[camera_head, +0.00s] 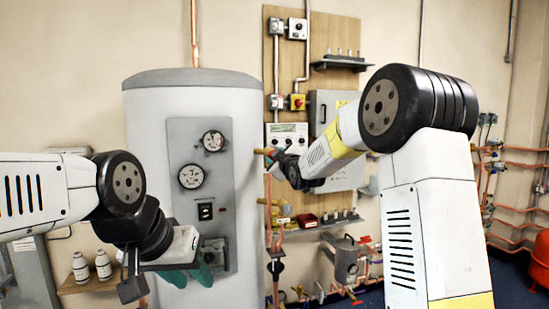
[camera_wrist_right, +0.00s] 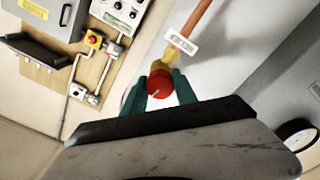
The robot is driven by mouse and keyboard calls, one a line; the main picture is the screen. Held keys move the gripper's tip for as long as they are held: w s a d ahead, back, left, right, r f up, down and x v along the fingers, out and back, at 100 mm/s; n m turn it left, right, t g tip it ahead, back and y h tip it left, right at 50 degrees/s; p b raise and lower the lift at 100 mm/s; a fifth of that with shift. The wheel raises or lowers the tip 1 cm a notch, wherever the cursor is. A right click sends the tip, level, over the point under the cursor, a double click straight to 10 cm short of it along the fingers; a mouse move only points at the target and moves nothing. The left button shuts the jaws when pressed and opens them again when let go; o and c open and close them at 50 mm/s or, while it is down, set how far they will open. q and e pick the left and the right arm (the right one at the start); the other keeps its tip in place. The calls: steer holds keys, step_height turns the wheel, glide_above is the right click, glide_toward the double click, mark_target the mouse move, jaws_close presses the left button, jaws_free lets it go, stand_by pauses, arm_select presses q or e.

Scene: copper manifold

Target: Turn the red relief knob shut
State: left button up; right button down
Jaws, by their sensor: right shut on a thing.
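The red relief knob (camera_wrist_right: 160,84) shows in the right wrist view, a round red cap with a pale line on its face. It sits at the end of a brass fitting (camera_wrist_right: 172,58) on a copper pipe. My right gripper (camera_wrist_right: 160,90) has a teal finger on each side of the knob and is shut on it. In the head view the right wrist hides the knob, and only a brass part (camera_head: 264,151) shows beside it. My left gripper (camera_head: 188,276) is low in front of the cylinder, its teal fingers apart with nothing between them.
A large grey-white cylinder (camera_head: 150,140) with two gauges stands behind the left gripper. A wooden board (camera_head: 335,35) carries switches, boxes and a small shelf. A shelf with two white bottles (camera_head: 80,267) is at lower left.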

steer(key=shift+n, duration=1.2)
steer(key=shift+n, duration=0.3)
steer(key=c, duration=1)
jaws_free()
steer(key=shift+o, duration=0.2)
steer(key=v, duration=0.7)
steer(key=shift+s, duration=0.35)
steer(key=shift+d, duration=0.1)
